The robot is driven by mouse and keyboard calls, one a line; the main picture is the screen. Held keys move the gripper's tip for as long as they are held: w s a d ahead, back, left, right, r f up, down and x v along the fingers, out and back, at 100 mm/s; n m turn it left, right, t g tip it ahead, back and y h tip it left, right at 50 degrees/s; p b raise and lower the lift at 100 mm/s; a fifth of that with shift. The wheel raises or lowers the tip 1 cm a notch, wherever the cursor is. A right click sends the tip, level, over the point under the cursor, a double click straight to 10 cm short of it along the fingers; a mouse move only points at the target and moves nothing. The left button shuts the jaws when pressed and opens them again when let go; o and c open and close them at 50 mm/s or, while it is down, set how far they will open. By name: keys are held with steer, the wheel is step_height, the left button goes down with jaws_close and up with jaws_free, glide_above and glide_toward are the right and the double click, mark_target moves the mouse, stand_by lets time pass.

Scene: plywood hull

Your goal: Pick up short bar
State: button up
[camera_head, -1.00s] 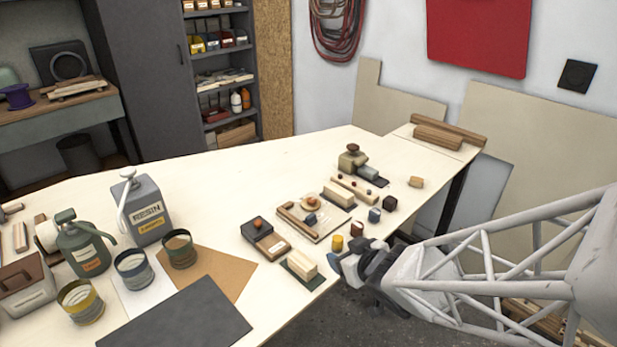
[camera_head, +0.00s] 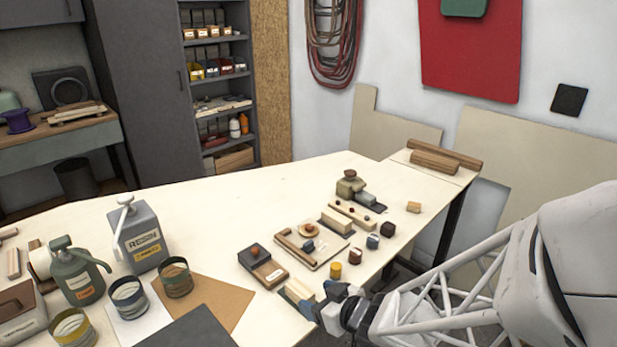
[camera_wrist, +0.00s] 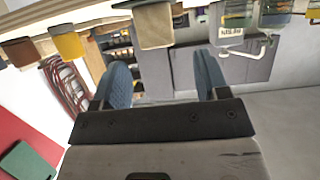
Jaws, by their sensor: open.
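A pale wooden block, which looks like the short bar (camera_head: 299,288), lies on a dark pad at the table's front edge in the head view, partly hidden by my gripper. In the wrist view, which is upside down, the block (camera_wrist: 154,26) shows end-on at the top, between and beyond the fingertips. My gripper (camera_head: 316,297) is at the table edge right by the block. Its two blue fingers (camera_wrist: 162,68) are spread with nothing between them. The head view does not show clearly whether a finger touches the block or pad.
A yellow cylinder (camera_head: 335,271) and a brown one (camera_head: 355,257) stand close beside the block. A dark box with a knob (camera_head: 262,268) and a tray with a wooden bar (camera_head: 312,248) lie behind. Tins and a resin can (camera_head: 140,236) stand left. The table's middle back is clear.

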mark_target(301, 289)
steer(key=shift+x, duration=0.9)
steer(key=shift+x, duration=2.6)
steer(key=c, duration=1)
steer(key=shift+r, duration=0.1)
